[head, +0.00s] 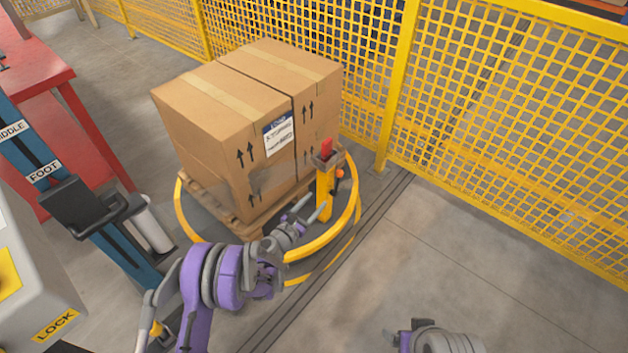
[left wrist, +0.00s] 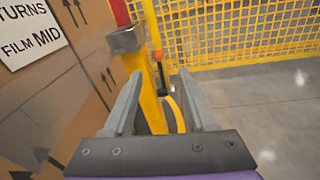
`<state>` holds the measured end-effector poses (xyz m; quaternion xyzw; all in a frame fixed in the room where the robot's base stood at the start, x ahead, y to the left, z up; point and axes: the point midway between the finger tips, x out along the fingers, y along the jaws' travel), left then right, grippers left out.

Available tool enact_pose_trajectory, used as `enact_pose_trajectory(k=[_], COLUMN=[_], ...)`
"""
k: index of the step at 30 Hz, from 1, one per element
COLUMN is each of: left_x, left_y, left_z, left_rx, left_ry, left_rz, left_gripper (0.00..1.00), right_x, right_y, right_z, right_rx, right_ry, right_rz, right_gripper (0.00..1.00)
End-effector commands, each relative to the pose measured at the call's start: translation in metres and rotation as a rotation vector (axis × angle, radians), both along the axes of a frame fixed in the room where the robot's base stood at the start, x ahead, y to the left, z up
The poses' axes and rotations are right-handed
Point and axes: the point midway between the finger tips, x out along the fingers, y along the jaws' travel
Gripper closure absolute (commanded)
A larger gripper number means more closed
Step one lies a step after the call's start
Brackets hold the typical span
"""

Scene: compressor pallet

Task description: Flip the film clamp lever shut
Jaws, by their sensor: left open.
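The film clamp is a yellow post (head: 325,198) with a grey head and a red block (head: 326,149) on top, at the front right corner of the boxed pallet. Its lever has an orange knob (head: 340,173) on a dark stem. In the left wrist view the knob (left wrist: 158,56) sits above the black stem (left wrist: 163,84), seen between my fingers and beyond them. My left gripper (head: 310,211) is open, in front of the post and lower than the knob; it also shows in the left wrist view (left wrist: 160,76). My right arm (head: 440,340) shows only partly at the bottom edge; its fingers cannot be made out.
A large cardboard box (head: 225,120) stands on a wooden pallet (head: 240,218) inside a yellow ring (head: 310,247). A yellow mesh fence (head: 500,110) runs behind. A blue column (head: 85,225) and red table (head: 50,85) are at left. The floor at right is clear.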

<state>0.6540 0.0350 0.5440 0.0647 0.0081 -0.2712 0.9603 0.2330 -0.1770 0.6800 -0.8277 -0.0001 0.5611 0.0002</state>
Motion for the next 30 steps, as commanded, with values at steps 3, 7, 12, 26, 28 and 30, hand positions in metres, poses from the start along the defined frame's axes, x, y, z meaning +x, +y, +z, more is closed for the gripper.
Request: enact_pose_trajectory(k=[3,7,12,26,28,30], left_x=[-0.004,-0.010,-0.019,-0.055,-0.062,-0.067], left_y=[-0.003,-0.005,-0.008,-0.011,-0.011,-0.011], left_z=[0.028,0.054,0.087,0.171,0.181,0.189], left_rx=[0.083,0.173,0.295,0.625,0.673,0.711], left_ry=[-0.027,-0.056,-0.096,-0.199,-0.213,-0.225], left_rz=[-0.027,-0.058,-0.100,-0.228,-0.248,-0.266], left_gripper=[0.43,0.43,0.43,0.43,0.43,0.43], right_x=[-0.002,-0.003,-0.004,-0.007,-0.007,-0.007], right_y=[0.000,0.000,0.000,0.000,0.000,0.000], right_z=[0.011,0.020,0.032,0.066,0.071,0.075], right_rx=[0.000,0.000,0.000,0.000,0.000,0.000], right_ry=[-0.003,-0.006,-0.010,-0.022,-0.023,-0.025], right_rz=[0.000,0.000,0.000,0.000,0.000,0.000], right_gripper=[0.16,0.16,0.16,0.16,0.16,0.16])
